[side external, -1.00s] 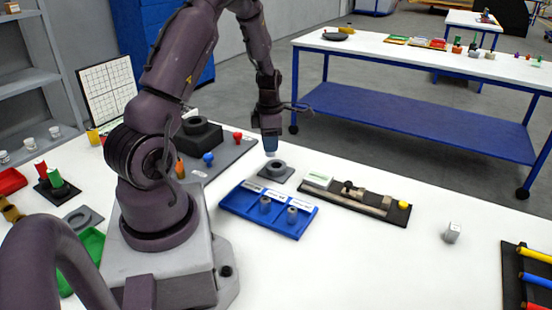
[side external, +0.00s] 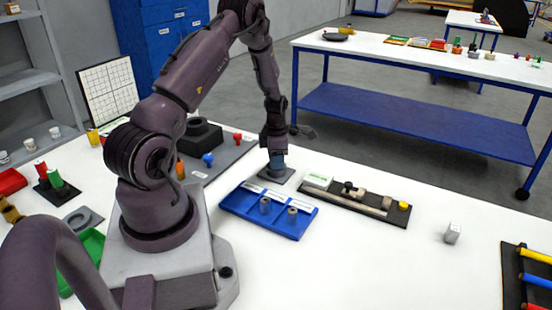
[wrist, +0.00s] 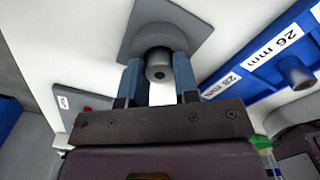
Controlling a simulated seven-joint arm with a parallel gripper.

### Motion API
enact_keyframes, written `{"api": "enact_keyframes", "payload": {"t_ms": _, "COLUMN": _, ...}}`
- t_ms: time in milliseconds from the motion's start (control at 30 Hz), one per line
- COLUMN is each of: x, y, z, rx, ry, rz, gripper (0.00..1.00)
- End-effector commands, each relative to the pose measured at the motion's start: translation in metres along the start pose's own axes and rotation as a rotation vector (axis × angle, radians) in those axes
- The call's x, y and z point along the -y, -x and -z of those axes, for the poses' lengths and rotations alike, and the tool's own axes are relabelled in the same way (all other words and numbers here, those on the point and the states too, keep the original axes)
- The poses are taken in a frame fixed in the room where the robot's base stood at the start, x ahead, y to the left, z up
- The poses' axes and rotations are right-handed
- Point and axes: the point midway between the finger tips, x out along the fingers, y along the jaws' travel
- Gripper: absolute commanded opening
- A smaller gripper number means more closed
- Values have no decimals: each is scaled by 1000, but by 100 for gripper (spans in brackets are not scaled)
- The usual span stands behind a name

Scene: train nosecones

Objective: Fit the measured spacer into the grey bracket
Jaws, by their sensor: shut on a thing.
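The grey bracket (side external: 287,174) is a dark grey square base with a round ring part, on the white table behind the blue tray. In the wrist view its base plate (wrist: 195,22) shows beyond my fingers. My gripper (side external: 276,164) points down right at the bracket. In the wrist view the blue fingers (wrist: 162,80) are shut on a small grey cylindrical spacer (wrist: 159,66) with a hole in its end. The spacer lines up with the bracket's ring; I cannot tell how deep it sits. The side view hides the spacer behind the fingers.
The blue tray (side external: 228,204) has compartments with labels, including 26 mm, and holds two grey spacers (side external: 265,205) (side external: 292,211). A dark board with a caliper-like tool (side external: 350,191) lies to the right. A small light block (side external: 452,233) stands farther right.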

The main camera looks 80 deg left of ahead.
Motion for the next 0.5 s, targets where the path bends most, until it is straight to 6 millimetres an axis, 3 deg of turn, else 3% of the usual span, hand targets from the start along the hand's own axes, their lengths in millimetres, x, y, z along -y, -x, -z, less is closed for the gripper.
{"api": "enact_keyframes", "payload": {"t_ms": 33, "x": 0, "y": -2, "z": 0, "rx": 0, "ry": 0, "rz": 0, "gripper": 2}}
{"api": "enact_keyframes", "payload": {"t_ms": 67, "x": 0, "y": -1, "z": 0, "rx": 0, "ry": 0, "rz": 0, "gripper": 35}}
{"api": "enact_keyframes", "payload": {"t_ms": 133, "x": 0, "y": -1, "z": 0, "rx": 0, "ry": 0, "rz": 0, "gripper": 52}}
{"api": "enact_keyframes", "payload": {"t_ms": 500, "x": 0, "y": 4, "z": 0, "rx": 0, "ry": 0, "rz": -1, "gripper": 54}}
